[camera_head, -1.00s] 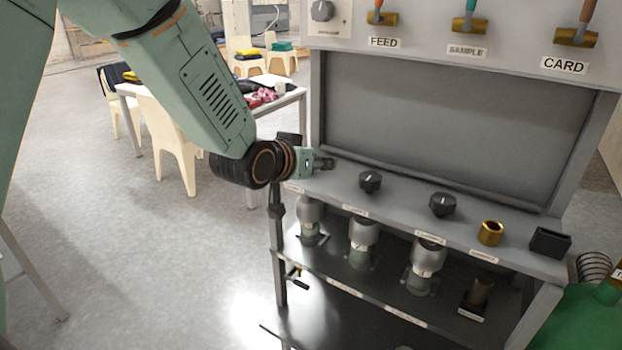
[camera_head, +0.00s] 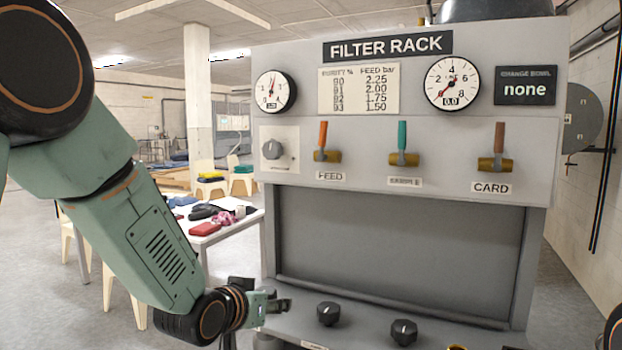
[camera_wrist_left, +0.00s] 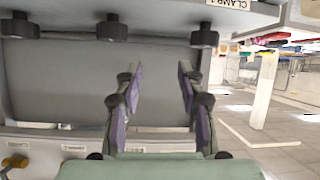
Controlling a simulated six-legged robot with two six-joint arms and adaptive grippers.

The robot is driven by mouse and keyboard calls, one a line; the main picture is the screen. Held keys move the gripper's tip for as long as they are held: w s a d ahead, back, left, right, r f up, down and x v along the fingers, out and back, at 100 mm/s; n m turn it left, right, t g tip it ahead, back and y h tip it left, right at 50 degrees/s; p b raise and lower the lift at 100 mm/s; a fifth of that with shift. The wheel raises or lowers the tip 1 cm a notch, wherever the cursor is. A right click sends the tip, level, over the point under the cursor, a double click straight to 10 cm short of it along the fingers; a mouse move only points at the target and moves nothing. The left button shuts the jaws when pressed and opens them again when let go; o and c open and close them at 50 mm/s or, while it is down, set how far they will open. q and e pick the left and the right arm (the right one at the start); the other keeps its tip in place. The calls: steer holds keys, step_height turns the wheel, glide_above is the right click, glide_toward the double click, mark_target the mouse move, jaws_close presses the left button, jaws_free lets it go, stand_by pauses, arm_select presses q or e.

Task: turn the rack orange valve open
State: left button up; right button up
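The filter rack (camera_head: 400,240) stands ahead in the head view. On its panel, the FEED valve (camera_head: 323,143) has an orange handle pointing up above a brass body. A teal-handled valve (camera_head: 402,144) sits to its right. Farther right is the CARD valve (camera_head: 497,148) with a brownish-orange upright handle. My left gripper (camera_head: 281,302) is low, below the FEED valve and near the shelf knobs, not touching any valve. In the left wrist view its fingers (camera_wrist_left: 158,75) are spread with nothing between them. My right gripper is out of view.
Black knobs (camera_head: 328,313) stand on the rack's shelf. A selector knob (camera_head: 272,149) is left of the FEED valve. Gauges (camera_head: 275,91) are above. A table with cloths (camera_head: 212,222) and chairs stands behind to the left. Space before the back panel is clear.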

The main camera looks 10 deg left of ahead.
arm_select(q)
steer(key=w+r+m+t+h+p, duration=0.1)
steer(key=w+r+m+t+p, duration=0.2)
steer(key=r, duration=1.2)
steer(key=m+t+h, duration=0.1)
steer(key=m+h, duration=0.2)
steer(key=h, duration=0.1)
glide_toward(323, 129)
steer(key=w, duration=0.2)
steer(key=shift+n, duration=0.4)
steer(key=x, duration=0.6)
steer(key=shift+w+d+f+p, duration=0.15)
steer(key=shift+p, duration=0.2)
steer(key=shift+w+d, duration=0.5)
steer(key=shift+w, duration=0.1)
steer(key=shift+w+d+f, duration=0.1)
steer(key=shift+w, duration=0.6)
steer(key=shift+w+f, duration=0.1)
steer(key=shift+w, duration=0.1)
steer(key=shift+s+r, duration=0.2)
steer(key=shift+s, duration=0.15)
steer(key=shift+c, duration=0.5)
steer(key=shift+s+r, duration=0.1)
steer(key=shift+s, duration=0.05)
steer(key=shift+c, duration=1.6)
steer(key=shift+w, duration=0.3)
jaws_close()
